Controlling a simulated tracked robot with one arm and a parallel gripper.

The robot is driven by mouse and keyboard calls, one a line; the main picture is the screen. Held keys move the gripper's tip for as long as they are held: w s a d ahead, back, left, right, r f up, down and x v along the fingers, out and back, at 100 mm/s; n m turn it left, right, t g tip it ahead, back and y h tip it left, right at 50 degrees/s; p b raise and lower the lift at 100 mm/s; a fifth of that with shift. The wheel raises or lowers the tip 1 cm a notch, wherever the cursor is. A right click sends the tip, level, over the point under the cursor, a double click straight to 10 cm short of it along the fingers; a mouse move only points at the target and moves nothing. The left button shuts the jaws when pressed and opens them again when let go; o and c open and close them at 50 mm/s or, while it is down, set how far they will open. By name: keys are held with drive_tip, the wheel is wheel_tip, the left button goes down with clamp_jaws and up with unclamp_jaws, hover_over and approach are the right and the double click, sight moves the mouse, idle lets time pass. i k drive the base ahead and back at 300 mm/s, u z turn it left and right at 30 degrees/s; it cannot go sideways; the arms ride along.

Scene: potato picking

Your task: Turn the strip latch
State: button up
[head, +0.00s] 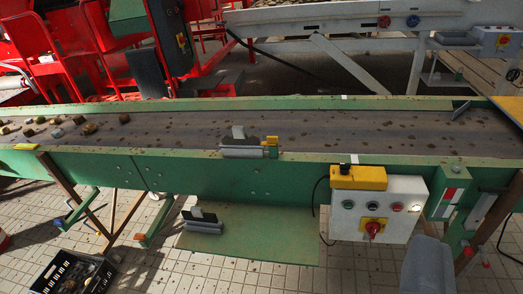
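My gripper (222,182) shows as two separate grey fingers with dark pads. The upper finger is just left of the latch, overlapping the conveyor edge in the picture. The lower finger is in front of the green panel below. The fingers are wide apart with nothing between them but the green side rail behind. I cannot tell whether the upper finger touches the latch.
The belt (340,128) carries several potatoes at the left and dark spots elsewhere. A control box (378,209) with buttons, a red knob and a yellow top hangs at the right. A black crate (76,270) stands on the paved floor. Red machinery is behind.

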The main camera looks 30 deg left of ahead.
sight(270, 141)
drive_tip(key=k, duration=0.75)
drive_tip(key=u, duration=0.6)
drive_tip(key=i, duration=2.45)
drive_tip(key=z, duration=0.5)
